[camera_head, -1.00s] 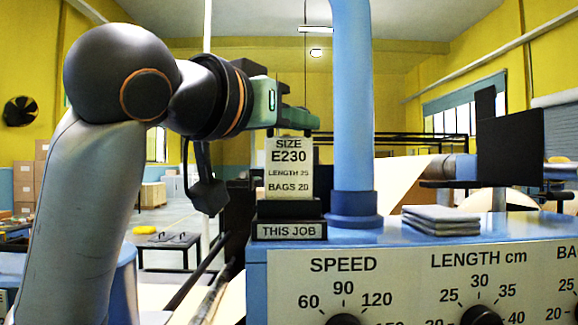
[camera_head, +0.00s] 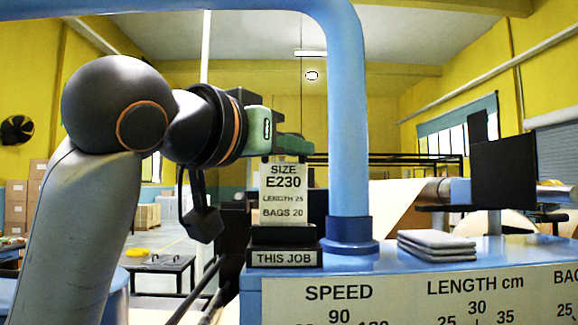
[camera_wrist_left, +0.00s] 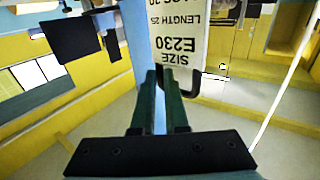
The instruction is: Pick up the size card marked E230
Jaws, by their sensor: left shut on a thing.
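The size card marked E230 (camera_head: 283,195) is a white upright card reading SIZE E230, LENGTH 25, BAGS 20. It stands at a black holder (camera_head: 284,237) labelled THIS JOB on the blue machine top. My left gripper (camera_head: 290,150) comes in from the left at the card's top edge and is shut on it. In the left wrist view the card (camera_wrist_left: 180,42) appears upside down beyond the green fingers (camera_wrist_left: 164,88). Whether the card's lower edge is still seated in the holder is hard to tell. My right gripper is not in view.
A blue post (camera_head: 348,130) rises just right of the card. A stack of folded grey cloths or bags (camera_head: 436,246) lies on the machine top. A control panel (camera_head: 420,295) with dials is in front. A black plate (camera_head: 504,169) stands at the right.

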